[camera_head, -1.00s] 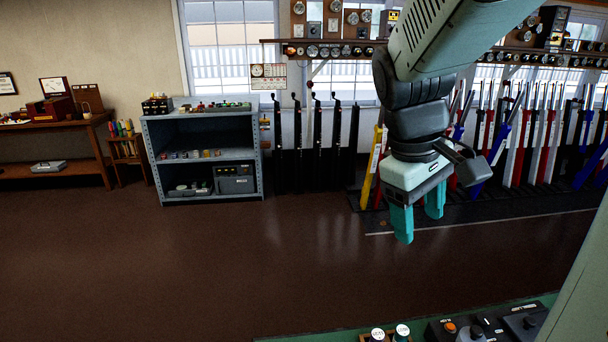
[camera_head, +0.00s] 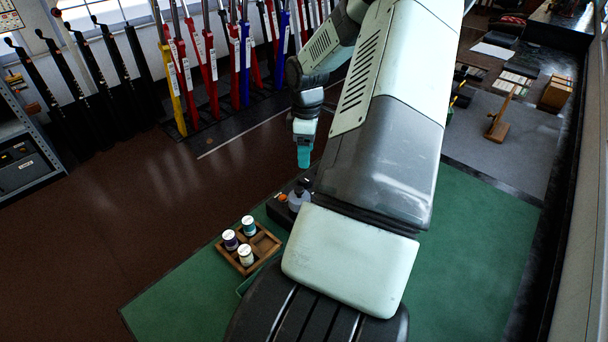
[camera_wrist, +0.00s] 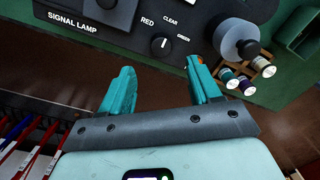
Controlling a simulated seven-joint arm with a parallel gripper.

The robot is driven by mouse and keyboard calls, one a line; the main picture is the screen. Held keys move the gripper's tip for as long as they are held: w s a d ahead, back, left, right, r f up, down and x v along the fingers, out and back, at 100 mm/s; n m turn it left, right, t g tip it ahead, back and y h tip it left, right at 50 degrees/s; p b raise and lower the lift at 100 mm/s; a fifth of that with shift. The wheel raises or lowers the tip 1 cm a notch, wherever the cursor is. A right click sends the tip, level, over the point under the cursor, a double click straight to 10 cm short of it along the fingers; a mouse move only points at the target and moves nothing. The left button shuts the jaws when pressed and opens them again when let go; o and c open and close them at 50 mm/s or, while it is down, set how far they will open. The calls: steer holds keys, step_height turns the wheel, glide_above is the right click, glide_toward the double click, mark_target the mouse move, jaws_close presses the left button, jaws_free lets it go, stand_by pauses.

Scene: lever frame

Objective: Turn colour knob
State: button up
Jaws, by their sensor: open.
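The colour knob (camera_wrist: 161,43) is a small black dial with a white pointer mark on the dark signal lamp panel (camera_wrist: 125,45) in the wrist view. RED is printed to its left, CLEAR above and GREEN to its right; the mark points roughly up, towards CLEAR. My gripper (camera_wrist: 160,69) has two teal fingers, spread apart and empty, one on each side below the knob in the picture, not around it. In the head view my gripper (camera_head: 304,157) hangs above the dark boxes (camera_head: 285,206), which my arm partly covers. I cannot make out the knob there.
A large grey cylinder with a black knob (camera_wrist: 240,40) stands right of the colour knob. A wooden tray (camera_head: 264,247) with several small jars sits on the green bench (camera_head: 185,285). A row of coloured levers (camera_head: 210,60) stands behind.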

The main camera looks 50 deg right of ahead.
mark_target(305, 178)
steer(key=f, duration=0.8)
steer(key=shift+s+a+f, duration=0.1)
steer(key=shift+a+f, duration=0.1)
steer(key=shift+f, duration=0.2)
steer(key=c, duration=1)
steer(key=shift+c, duration=0.2)
steer(key=shift+m, duration=0.4)
steer(key=m, duration=0.4)
steer(key=shift+a+r, duration=0.1)
steer(key=shift+m, duration=2.5)
